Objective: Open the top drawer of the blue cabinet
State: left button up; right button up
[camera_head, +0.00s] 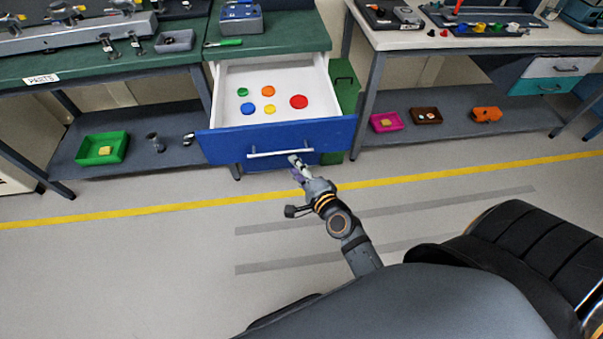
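The blue cabinet's top drawer (225,146) is pulled well out, with its white inside showing. Several coloured discs lie in it, among them a large red disc (299,101) and a blue disc (247,107). A pale bar handle (265,154) runs along the drawer's blue front. My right gripper (295,161) is at the right part of this handle, its fingertips overlapping it in the picture. The fingers are too small to tell whether they are closed on it. The cabinet body below is mostly hidden behind the drawer. My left gripper is out of view.
A green tray (102,148) stands on the lower shelf at left; a pink tray (386,122) and a brown tray (426,116) stand on the right shelf. A green bin (343,85) is right of the drawer. The floor in front, with a yellow line (440,176), is clear.

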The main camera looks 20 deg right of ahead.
jog(key=shift+v, duration=1.9)
jog(key=s+d+f+n+g+p, duration=0.1)
jog(key=s+f+n+g, duration=0.35)
jog(key=f, duration=0.85)
jog(key=s+d+f+n+g+p, duration=0.1)
jog(key=s+f+n+g+p, duration=0.25)
jog(key=f, duration=1.05)
jog(key=s+d+f+n+g+h, duration=0.1)
jog(key=s+d+f+n+g, duration=0.1)
jog(key=s, duration=0.6)
jog(key=s+d+f+n+g+h, duration=0.1)
jog(key=s+d+f+n+g, duration=0.1)
jog(key=s+f, duration=0.5)
jog(key=s+d+f+n+g, duration=0.2)
jog(key=s+f+n, duration=0.3)
jog(key=s, duration=0.5)
jog(key=shift+s+d+f+n+g+h, duration=0.3)
jog(key=shift+s+d+n+h, duration=0.15)
jog(key=shift+d, duration=0.4)
